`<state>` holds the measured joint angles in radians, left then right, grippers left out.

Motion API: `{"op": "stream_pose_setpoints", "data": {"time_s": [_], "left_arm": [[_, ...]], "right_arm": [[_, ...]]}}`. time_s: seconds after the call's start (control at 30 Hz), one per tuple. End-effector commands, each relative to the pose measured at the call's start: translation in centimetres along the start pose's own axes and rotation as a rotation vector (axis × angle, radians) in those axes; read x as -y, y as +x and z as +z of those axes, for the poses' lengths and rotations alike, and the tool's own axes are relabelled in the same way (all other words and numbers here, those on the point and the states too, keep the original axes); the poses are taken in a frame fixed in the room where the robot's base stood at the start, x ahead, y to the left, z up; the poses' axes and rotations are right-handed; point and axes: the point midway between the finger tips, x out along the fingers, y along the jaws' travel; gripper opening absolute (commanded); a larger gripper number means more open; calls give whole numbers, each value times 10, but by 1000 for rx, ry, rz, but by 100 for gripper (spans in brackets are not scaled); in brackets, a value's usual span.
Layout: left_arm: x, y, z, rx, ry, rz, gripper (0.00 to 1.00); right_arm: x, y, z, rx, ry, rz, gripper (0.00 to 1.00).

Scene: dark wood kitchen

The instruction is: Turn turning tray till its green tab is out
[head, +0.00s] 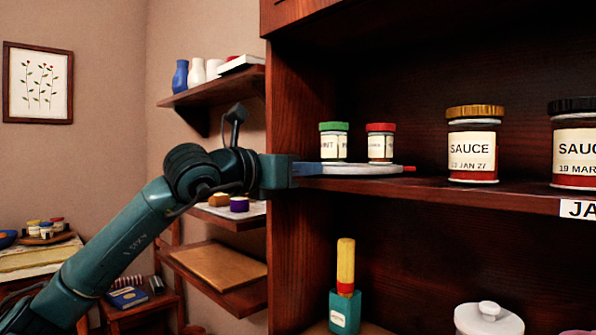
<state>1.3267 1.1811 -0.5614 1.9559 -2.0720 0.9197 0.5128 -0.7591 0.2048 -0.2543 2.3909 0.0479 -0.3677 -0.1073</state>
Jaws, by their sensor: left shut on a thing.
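The turning tray (365,171) is a thin grey disc on the cabinet shelf, seen almost edge-on. A red tab (409,168) sticks out at its right side. No green tab shows. A green-lidded jar (333,145) and a red-lidded jar (380,145) stand upright on the tray. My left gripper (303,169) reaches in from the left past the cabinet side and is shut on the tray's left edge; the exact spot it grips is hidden. My right gripper is not in view.
A gold-lidded sauce jar (473,145) and a dark-lidded sauce jar (574,150) stand right of the tray on the same shelf. The cabinet's side panel (292,235) is close to my gripper. A yellow-handled item (345,270) and a white lidded pot (488,319) are below.

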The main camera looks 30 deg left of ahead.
Motion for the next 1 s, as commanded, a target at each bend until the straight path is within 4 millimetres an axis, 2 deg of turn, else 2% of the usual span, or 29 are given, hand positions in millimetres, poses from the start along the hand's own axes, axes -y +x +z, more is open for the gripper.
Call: {"op": "stream_pose_setpoints", "data": {"time_s": [0.03,0.1,0.47,0.5,0.7,0.77,1.0], "left_arm": [[8,1,-2,2,2,5,0],[9,0,-1,4,-1,26,0],[10,0,0,7,-6,43,0],[10,0,0,7,-6,43,21],[9,-1,0,8,-6,44,38],[9,-1,0,8,-6,44,42],[8,-2,1,9,-6,45,42]], "right_arm": [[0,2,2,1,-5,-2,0],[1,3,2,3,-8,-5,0],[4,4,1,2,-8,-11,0],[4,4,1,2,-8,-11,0],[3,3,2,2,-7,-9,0],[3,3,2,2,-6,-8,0],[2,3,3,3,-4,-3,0]]}}
